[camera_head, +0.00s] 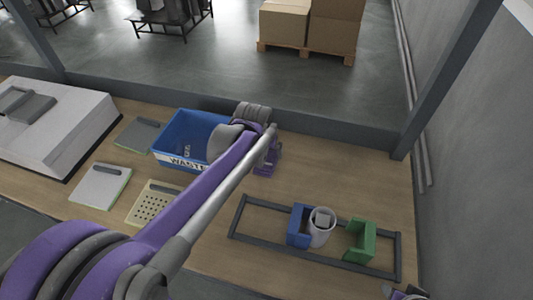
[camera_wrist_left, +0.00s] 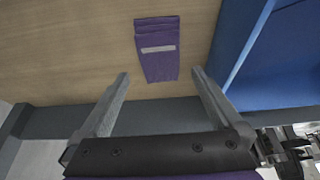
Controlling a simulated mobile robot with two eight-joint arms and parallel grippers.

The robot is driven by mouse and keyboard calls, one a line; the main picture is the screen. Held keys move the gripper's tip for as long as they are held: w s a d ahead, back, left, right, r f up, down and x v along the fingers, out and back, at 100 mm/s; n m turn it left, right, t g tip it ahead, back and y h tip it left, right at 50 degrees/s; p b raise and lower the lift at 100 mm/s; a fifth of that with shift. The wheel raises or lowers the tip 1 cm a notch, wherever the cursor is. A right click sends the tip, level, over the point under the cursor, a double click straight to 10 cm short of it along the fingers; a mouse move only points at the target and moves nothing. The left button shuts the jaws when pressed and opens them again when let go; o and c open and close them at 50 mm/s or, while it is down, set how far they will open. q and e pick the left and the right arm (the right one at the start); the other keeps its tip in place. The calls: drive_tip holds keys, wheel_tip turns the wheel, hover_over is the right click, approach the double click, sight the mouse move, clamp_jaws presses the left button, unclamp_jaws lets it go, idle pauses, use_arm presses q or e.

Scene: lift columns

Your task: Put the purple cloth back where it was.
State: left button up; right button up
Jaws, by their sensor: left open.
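The purple cloth (camera_wrist_left: 157,50) lies folded flat on the wooden table in the left wrist view, with a pale strip across it. In the head view a purple patch (camera_head: 267,162), which looks like the cloth, shows just right of the blue waste bin, partly hidden by my left arm. My left gripper (camera_wrist_left: 159,73) is open and empty. Its fingers point toward the cloth, with the cloth's near end between the fingertips in the picture; I cannot tell the height above it. My right gripper does not show clearly; only a purple and grey piece of me shows at the bottom right edge.
The blue waste bin (camera_head: 186,136) stands close beside the cloth and also fills the right of the left wrist view (camera_wrist_left: 285,60). A dark frame (camera_head: 315,262) holds a blue block, a white cup and a green block (camera_head: 360,241). A dark ledge borders the table's back.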

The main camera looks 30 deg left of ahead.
use_arm(q)
drive_tip(key=a+v, duration=0.1)
drive_tip(key=v, duration=0.4)
drive_tip(key=s+d+f+m, duration=0.1)
drive_tip(key=s+d+f, duration=0.1)
drive_tip(key=s, duration=0.3)
drive_tip(key=s+d+f+m, duration=0.1)
drive_tip(key=s+d+f, duration=0.1)
drive_tip(key=s+d, duration=0.3)
drive_tip(key=s+d+f+t+h, duration=0.1)
drive_tip(key=s+d+f, duration=0.2)
drive_tip(key=s, duration=0.4)
drive_tip(key=shift+s+d+m, duration=0.1)
drive_tip(key=shift+d+m, duration=0.05)
drive_tip(key=shift+m, duration=0.25)
drive_tip(key=shift+s+f, duration=0.1)
drive_tip(key=shift+s, duration=0.05)
